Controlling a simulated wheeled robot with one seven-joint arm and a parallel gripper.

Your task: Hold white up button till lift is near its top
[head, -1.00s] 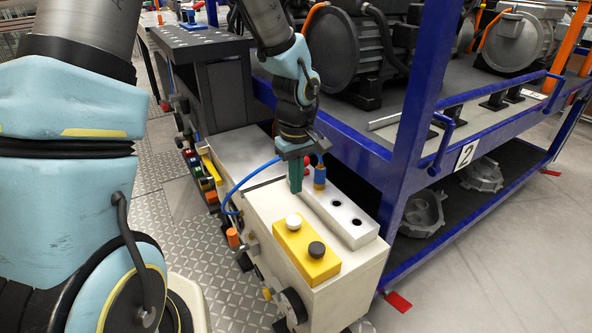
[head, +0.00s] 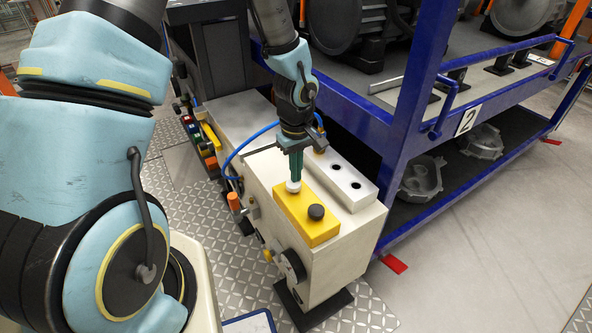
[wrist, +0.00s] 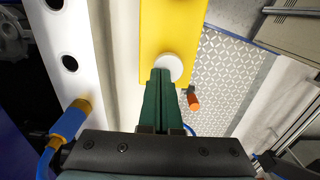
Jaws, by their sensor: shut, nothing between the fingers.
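The white button (head: 293,187) sits at the far end of a yellow control box (head: 324,228) on a beige cabinet. A black button (head: 316,212) is at the near end. My gripper (head: 296,176) points down with its green fingers shut, tips right at the white button. In the wrist view the fingertips (wrist: 160,76) overlap the edge of the white button (wrist: 169,65). I cannot tell whether they touch it or press it down. I cannot tell which part is the lift or how high it stands.
A blue frame marked 2 (head: 411,150) stands close on the right, carrying heavy machines. A blue cable (head: 245,147) loops behind my gripper.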

